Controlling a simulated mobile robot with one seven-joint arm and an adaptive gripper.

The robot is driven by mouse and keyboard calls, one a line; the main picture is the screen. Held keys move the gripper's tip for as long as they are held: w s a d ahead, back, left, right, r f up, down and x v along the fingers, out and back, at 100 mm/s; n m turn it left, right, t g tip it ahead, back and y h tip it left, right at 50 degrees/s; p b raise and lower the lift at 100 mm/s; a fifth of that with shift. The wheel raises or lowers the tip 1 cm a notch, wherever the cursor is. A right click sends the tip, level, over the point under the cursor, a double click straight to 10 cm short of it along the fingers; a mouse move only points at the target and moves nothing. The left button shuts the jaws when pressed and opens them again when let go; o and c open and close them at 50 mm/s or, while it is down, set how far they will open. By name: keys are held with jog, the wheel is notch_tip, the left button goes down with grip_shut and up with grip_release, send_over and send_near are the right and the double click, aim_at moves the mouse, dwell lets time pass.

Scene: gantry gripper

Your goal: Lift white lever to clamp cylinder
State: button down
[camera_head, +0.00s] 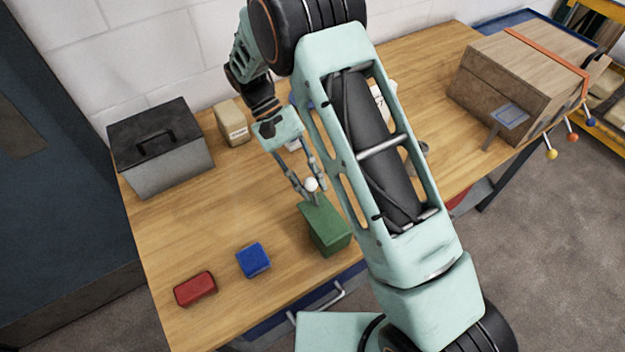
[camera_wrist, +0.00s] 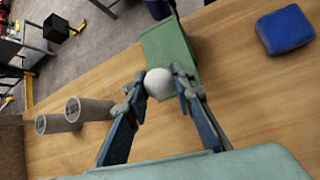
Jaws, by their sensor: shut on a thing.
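The knob also shows in the wrist view (camera_wrist: 159,83), between my two fingertips. My gripper (camera_head: 309,190) is shut on the knob, with a finger on each side; it also shows in the wrist view (camera_wrist: 158,88). The rest of the lever is hidden by the knob and fingers. I cannot tell whether either one is the cylinder to be clamped.
A blue block (camera_head: 253,260) and a red block (camera_head: 195,289) lie on the table (camera_head: 205,220) left of the green block. A grey box with a black lid (camera_head: 160,150) and a small tan box (camera_head: 231,122) stand behind. A large cardboard box (camera_head: 505,80) is right.

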jog(key=shift+w+a+f+g+h, duration=0.15)
jog(key=shift+w+f+g+h, duration=0.1)
jog(key=shift+g+h, duration=0.2)
dwell(0.4)
jog(key=c, duration=1.6)
grip_release()
jog(key=shift+v, duration=3.75)
